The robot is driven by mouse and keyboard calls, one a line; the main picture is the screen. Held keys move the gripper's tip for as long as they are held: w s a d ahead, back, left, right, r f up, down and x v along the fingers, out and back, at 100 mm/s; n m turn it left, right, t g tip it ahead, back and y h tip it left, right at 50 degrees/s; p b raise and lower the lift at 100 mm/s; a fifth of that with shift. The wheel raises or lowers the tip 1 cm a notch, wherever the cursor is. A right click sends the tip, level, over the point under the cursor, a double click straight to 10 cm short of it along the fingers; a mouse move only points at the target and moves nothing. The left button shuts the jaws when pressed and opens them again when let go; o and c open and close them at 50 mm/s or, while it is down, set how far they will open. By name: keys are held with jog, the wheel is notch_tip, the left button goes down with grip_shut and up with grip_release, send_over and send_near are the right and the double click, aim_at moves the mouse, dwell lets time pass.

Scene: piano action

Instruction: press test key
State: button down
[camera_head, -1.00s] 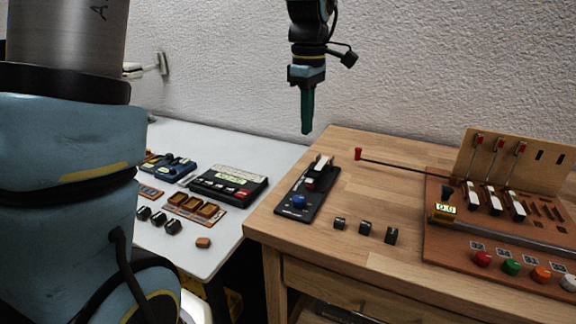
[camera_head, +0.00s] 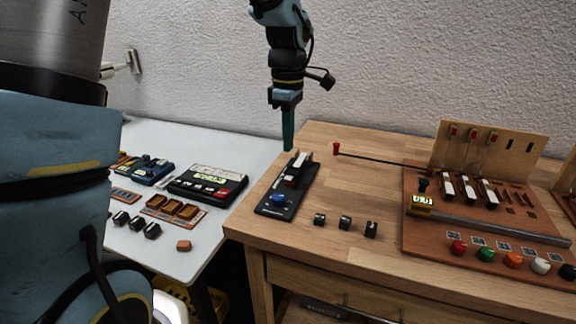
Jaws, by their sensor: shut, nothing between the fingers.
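My gripper (camera_head: 288,143) is shut and empty, with its slim teal fingers pointing straight down. Its tips show just behind and left of the white-topped lever (camera_head: 301,160) on a black device (camera_head: 270,211). A small gap shows between tips and lever in the picture; true height is hard to tell. The black device lies at the left of the wooden table and has a blue knob (camera_head: 278,200) at its front. The piano action board (camera_head: 418,234) at right carries white keys (camera_head: 468,188) and red-topped hammers (camera_head: 472,134). No label readable here marks a test key.
A red-ended rod (camera_head: 337,149) reaches left from the board. Several small black blocks (camera_head: 345,222) stand on the wooden table (camera_head: 350,262). Coloured buttons (camera_head: 486,254) line the board's front. A white table (camera_head: 214,227) at left holds a dark meter (camera_head: 207,183) and parts trays (camera_head: 175,208).

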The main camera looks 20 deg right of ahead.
aim_at(288, 179)
notch_tip(288, 179, down, 8)
jog(key=shift+r+p, duration=0.1)
jog(key=shift+p, duration=0.8)
jog(key=shift+a+f+b, duration=0.1)
jog(key=shift+f+b, duration=0.6)
jog(key=shift+f, duration=0.15)
jog(key=shift+r+p, duration=0.3)
jog(key=shift+r, duration=0.1)
jog(key=shift+r+p, duration=0.6)
jog(key=shift+r, duration=0.15)
